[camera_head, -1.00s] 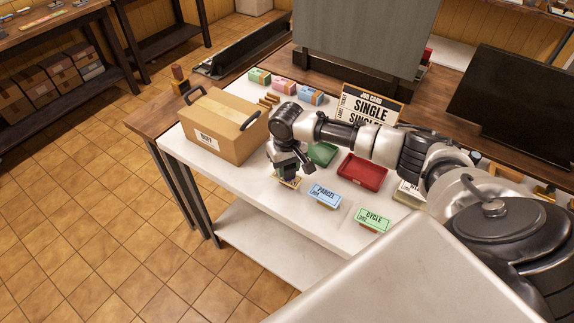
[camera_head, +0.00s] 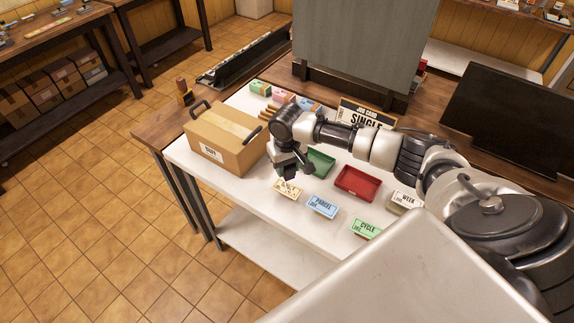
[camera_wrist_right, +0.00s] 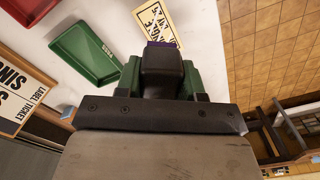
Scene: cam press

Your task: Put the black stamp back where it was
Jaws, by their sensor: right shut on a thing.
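My right gripper (camera_head: 291,172) is shut on a dark block, which I take to be the black stamp (camera_wrist_right: 162,72). In the right wrist view the block has a purple edge at its far end and green parts on both sides. The head view shows it too small to make out. The gripper hangs above the near edge of the white table, just behind a cream label card (camera_head: 288,190). The card also shows in the wrist view (camera_wrist_right: 155,22), partly covered by the block. The left gripper is out of view.
A green tray (camera_head: 320,163) and a red tray (camera_head: 358,183) lie right of the gripper. Blue PARCEL (camera_head: 322,207), green CYCLE (camera_head: 367,228) and white WEEK (camera_head: 405,200) labels line the front. A cardboard box (camera_head: 226,140) stands left. A job card (camera_head: 366,112) stands behind the arm.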

